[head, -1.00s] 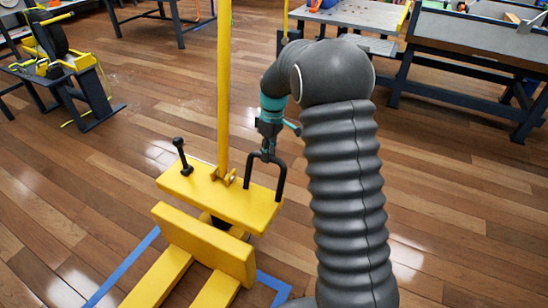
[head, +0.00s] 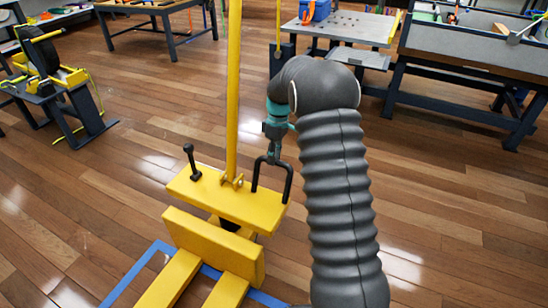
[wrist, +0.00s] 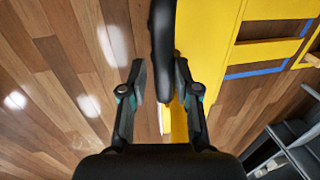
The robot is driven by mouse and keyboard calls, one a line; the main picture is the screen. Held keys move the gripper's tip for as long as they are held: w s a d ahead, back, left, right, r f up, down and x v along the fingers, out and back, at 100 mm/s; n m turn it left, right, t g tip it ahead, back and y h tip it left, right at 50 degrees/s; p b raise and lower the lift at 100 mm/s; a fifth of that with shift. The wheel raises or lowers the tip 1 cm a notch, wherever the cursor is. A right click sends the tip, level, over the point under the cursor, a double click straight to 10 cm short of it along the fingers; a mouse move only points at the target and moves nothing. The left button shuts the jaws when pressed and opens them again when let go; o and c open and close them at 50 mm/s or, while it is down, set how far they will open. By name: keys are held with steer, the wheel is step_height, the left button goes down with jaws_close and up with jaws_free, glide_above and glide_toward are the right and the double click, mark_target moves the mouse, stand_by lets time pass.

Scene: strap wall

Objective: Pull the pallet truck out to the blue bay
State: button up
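The yellow pallet truck (head: 225,203) stands on the wooden floor, with a tall yellow pole, a black T-knob at left and a black upright loop handle (head: 290,184) at right. Its forks (head: 170,280) run toward the bottom edge, over blue floor tape (head: 130,272). My gripper (head: 273,152) is at the top of the loop handle. The exact contact is hard to see. The tape outline is only partly in view.
A reel stand (head: 60,85) is at the left. A grey table (head: 350,25) with a blue box and a workbench (head: 480,55) stand at the back right. Another table (head: 160,8) is at the back. The floor between the truck and these is clear.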

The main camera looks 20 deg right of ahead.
steer(key=shift+o, duration=1)
steer(key=shift+d, duration=0.1)
steer(key=shift+r, duration=0.15)
step_height(320, 180, up, 12)
steer(key=w+d, duration=0.1)
steer(key=shift+w+d+f, duration=0.25)
steer(key=shift+w, duration=0.05)
